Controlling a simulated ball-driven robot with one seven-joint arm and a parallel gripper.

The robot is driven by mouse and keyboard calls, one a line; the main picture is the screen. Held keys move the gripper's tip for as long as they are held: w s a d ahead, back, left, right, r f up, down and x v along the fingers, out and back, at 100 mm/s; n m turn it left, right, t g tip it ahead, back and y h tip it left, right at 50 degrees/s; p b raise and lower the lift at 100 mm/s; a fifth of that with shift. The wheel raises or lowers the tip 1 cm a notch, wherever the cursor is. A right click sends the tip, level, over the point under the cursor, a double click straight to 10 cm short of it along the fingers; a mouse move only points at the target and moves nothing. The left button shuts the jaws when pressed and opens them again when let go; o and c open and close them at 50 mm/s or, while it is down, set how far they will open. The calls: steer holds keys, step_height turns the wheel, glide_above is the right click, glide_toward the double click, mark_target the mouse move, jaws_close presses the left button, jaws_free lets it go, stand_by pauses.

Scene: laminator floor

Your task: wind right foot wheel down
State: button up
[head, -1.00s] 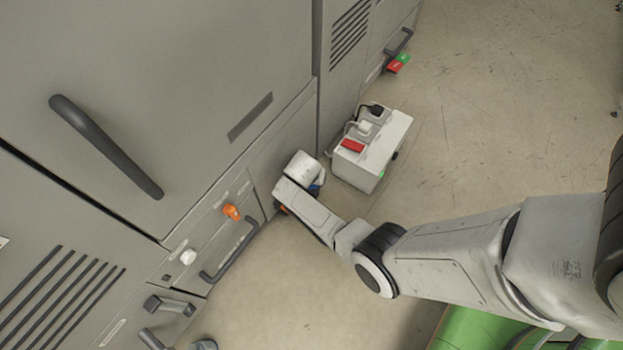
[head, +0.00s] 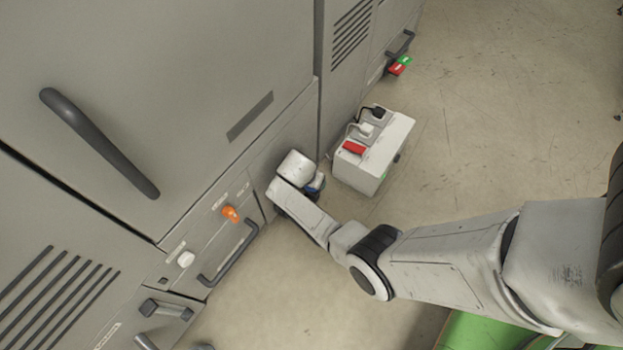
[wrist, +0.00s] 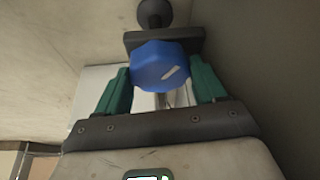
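The foot wheel (wrist: 160,66) is a blue knob with a pale mark on its face, below a dark bracket and a round black foot in the wrist view. My gripper (wrist: 160,72) has a green finger against each side of the wheel, with no clear gap. In the head view, my gripper (head: 312,186) is low by the grey machine's base, left of a white box. My wrist hides most of it and the wheel there; only a little blue shows.
The white box (head: 372,160) with plugs and a red switch stands close right of my wrist. The machine front (head: 190,110) has an orange knob (head: 231,213), a white knob (head: 187,259) and protruding handles (head: 230,252). Open floor lies at front and right.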

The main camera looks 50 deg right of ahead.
steer(key=shift+o, duration=0.7)
steer(key=shift+r, duration=0.1)
